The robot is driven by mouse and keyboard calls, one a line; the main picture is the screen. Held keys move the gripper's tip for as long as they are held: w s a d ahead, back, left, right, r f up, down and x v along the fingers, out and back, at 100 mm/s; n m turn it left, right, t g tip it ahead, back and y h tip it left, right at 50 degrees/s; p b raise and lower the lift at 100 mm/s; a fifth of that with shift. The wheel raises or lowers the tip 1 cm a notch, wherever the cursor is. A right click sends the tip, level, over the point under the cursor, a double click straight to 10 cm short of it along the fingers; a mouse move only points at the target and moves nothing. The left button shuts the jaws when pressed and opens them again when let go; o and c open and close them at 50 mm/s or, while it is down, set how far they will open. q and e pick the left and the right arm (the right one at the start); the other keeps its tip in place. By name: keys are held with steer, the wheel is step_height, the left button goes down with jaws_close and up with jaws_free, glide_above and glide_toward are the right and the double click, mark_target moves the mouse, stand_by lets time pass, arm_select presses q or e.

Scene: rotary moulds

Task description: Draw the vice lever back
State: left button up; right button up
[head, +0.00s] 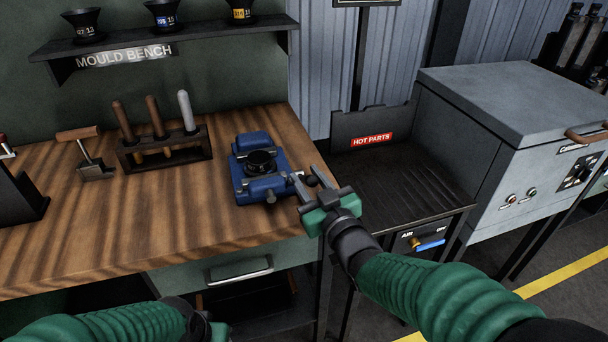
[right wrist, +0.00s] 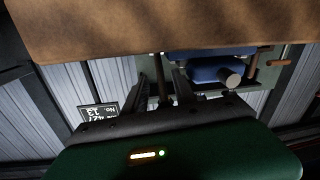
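The blue vice (head: 262,178) stands on the wooden bench near its right edge, with a dark round piece (head: 259,161) held at its middle. A dark knob (head: 312,181), which looks like the end of the vice lever, shows at its right side. My right gripper (head: 305,175) is open there, its fingers apart on either side of the knob with no clear contact. In the right wrist view its fingers (right wrist: 161,88) are apart, and part of the blue vice (right wrist: 208,70) shows beside them. My left gripper (head: 208,330) is mostly cut off at the bottom edge.
A tool rack (head: 165,152) with several handles and a wood-handled scraper (head: 82,152) are left of the vice. The hot-parts tray (head: 405,185) and a grey cabinet (head: 505,110) stand to the right. The bench front (head: 180,235) is clear.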

steer(key=shift+w+d, duration=0.1)
steer(key=c, duration=0.7)
steer(key=shift+a, duration=0.35)
jaws_close()
steer(key=shift+d, duration=0.1)
